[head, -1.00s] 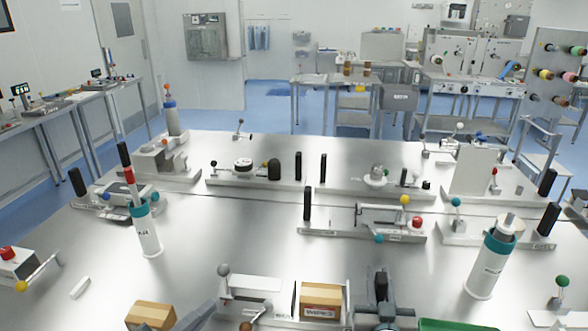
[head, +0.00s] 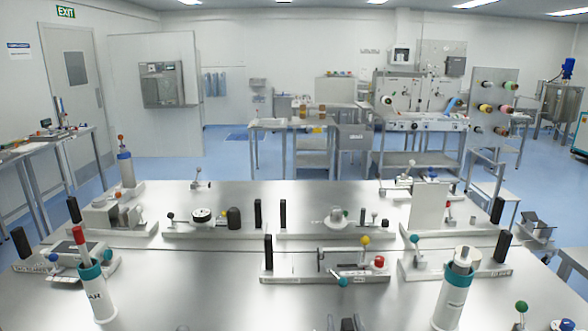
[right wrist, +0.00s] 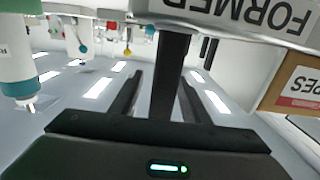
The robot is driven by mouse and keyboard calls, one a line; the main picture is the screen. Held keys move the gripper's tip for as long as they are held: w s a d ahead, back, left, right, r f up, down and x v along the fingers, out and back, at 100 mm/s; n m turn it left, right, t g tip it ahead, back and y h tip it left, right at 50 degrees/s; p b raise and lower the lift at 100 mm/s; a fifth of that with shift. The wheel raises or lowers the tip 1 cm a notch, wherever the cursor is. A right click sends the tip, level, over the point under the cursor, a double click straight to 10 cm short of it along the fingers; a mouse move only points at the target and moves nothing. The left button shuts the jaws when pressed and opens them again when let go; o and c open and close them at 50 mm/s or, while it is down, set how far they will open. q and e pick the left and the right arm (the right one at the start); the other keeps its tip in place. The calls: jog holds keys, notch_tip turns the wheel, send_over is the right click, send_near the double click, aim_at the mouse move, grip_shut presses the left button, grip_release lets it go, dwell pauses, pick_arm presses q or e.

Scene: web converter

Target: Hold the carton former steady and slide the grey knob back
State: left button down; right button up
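The carton former (right wrist: 225,12) shows upside down at the top of the right wrist view, with FORMER on its pale plate. Its dark upright handle (right wrist: 172,75) stands between the fingers of my right gripper (right wrist: 158,95). The fingers look apart, with a gap visible on the handle's left. In the head view, only dark tips at the bottom edge show near my right gripper (head: 345,324). A brown carton (right wrist: 295,88) sits at the right of the wrist view. The grey knob is not in view now, nor is my left gripper.
A white bottle with a teal collar (head: 455,295) stands at right on the steel table (head: 210,285). Another (head: 96,298) stands at left. Several fixtures with black handles and coloured knobs fill the far half, including one with a yellow knob (head: 366,240).

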jog(key=shift+s+r, duration=0.1)
jog(key=shift+s, duration=0.15)
jog(key=s, duration=1.1)
jog(key=shift+s+d, duration=0.15)
jog(key=shift+s, duration=0.1)
jog(key=shift+s, duration=0.1)
